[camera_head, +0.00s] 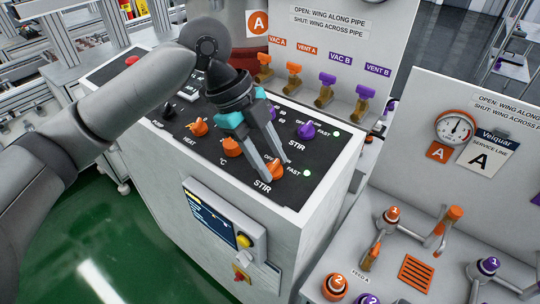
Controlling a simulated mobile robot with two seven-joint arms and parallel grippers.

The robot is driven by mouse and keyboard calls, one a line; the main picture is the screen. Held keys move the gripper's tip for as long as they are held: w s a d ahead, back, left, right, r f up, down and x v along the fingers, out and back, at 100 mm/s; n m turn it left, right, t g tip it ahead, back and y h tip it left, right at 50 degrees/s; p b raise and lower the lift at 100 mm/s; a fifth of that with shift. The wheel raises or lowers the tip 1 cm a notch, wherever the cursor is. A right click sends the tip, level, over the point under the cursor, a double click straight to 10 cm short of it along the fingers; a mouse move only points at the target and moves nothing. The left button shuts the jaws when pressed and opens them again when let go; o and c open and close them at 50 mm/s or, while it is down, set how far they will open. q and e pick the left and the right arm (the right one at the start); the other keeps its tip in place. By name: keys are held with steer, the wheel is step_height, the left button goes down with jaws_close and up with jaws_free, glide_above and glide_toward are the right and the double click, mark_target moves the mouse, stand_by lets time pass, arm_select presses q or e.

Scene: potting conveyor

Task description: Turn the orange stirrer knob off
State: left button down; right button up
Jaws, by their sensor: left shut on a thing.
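The orange stirrer knob (274,167) sits on the black top panel of the white cabinet, near its front right corner, between the labels STIR and FAST. My left gripper (277,170) reaches down from the upper left, with its two fingers on either side of this knob, shut on it. The fingers partly hide the knob, so its exact pointing direction is hard to tell. A small lit green lamp (307,173) is beside the word FAST. My right gripper is not in view.
A purple stirrer knob (306,131) stands behind the orange one, with its own lit green lamp (336,133). Orange knobs (232,147) and (198,127) are to the left. A control box (222,222) hangs on the cabinet front. Orange and purple valves (327,92) line the back panel.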

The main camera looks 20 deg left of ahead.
arm_select(q)
steer(key=n+t+p, duration=0.1)
steer(key=n+p, duration=0.1)
steer(key=p, duration=0.1)
steer(key=n+p, duration=0.2)
steer(key=p, duration=0.2)
steer(key=n+t+p, duration=0.1)
steer(key=n+p, duration=0.2)
steer(key=shift+s+r+t+p, duration=0.2)
steer(key=shift+r+t+p, duration=0.1)
steer(key=shift+p, duration=0.1)
steer(key=shift+f+n+t+p, duration=0.25)
steer(key=shift+n+t+p, duration=0.15)
steer(key=shift+n+p, duration=0.7)
steer(key=shift+c, duration=2.1)
jaws_free()
steer(key=v, duration=1.5)
steer(key=shift+r, duration=0.15)
steer(key=shift+d, duration=0.15)
